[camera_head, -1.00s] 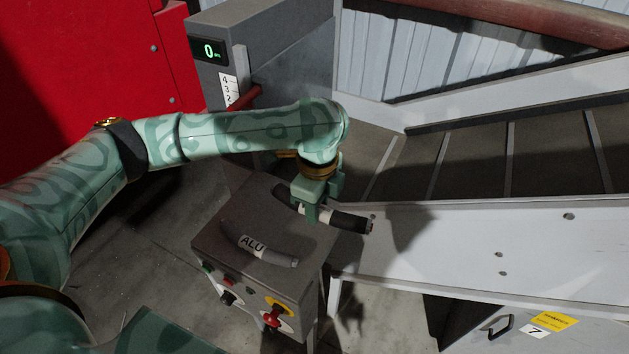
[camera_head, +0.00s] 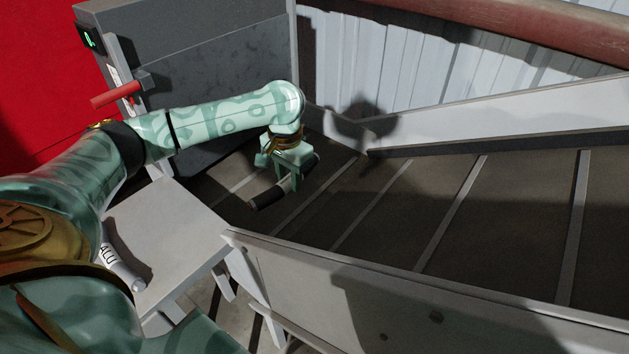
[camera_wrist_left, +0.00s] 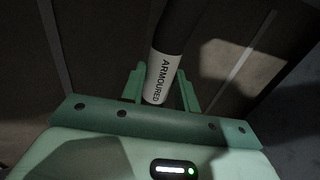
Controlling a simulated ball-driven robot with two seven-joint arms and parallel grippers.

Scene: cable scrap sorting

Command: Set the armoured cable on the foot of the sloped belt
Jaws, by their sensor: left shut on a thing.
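The armoured cable (camera_head: 267,198) is a short dark piece with a white sleeve. My left gripper (camera_head: 289,178) is shut on it and holds it over the lower end of the sloped belt (camera_head: 315,222). Whether the cable touches the belt I cannot tell. My right gripper is not in view.
A cable marked ALU (camera_head: 122,265) lies on the grey stand (camera_head: 185,232) left of the belt. Side walls (camera_head: 400,300) border the belt, which has raised cross bars. A grey cabinet (camera_head: 215,85) with a red lever (camera_head: 115,95) stands behind my left arm.

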